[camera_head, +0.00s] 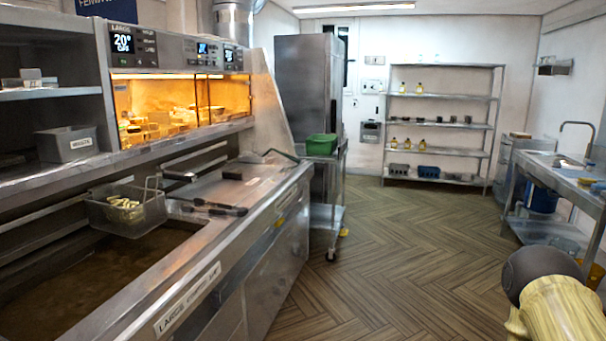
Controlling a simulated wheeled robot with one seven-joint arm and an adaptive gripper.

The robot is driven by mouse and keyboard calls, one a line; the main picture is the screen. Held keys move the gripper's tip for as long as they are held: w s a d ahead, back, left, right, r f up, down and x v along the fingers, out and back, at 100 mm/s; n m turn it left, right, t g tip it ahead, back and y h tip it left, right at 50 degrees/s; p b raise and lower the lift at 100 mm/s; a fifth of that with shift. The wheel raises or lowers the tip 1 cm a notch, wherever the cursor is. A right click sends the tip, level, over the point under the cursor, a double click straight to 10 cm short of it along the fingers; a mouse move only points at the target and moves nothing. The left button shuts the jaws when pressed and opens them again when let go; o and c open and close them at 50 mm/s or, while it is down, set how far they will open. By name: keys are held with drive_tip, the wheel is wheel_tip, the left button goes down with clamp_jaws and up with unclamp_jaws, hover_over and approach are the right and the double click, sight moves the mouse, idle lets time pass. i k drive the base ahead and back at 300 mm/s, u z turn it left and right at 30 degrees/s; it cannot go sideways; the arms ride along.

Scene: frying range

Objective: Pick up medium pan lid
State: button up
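I cannot make out a medium pan lid for certain in the head view. Small dark items (215,209) that look like utensils or handles lie on the steel counter (245,190) beside the fryer. A thin dark shape lies farther along that counter, too small to identify. A part of my own arm shows at the lower right. My gripper is not in view.
A wire fry basket (125,208) hangs over the fryer vat (80,270) at left. A green tub (321,144) stands on a wheeled steel cart (325,215). Shelves (440,125) stand at the back, a sink table (565,175) at right. The wooden floor (400,260) between is clear.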

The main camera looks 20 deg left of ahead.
sight(230, 184)
drive_tip(key=z, duration=0.2)
drive_tip(key=i, duration=1.6)
drive_tip(key=u, duration=0.9)
drive_tip(key=i, duration=1.1)
drive_tip(key=u, duration=0.75)
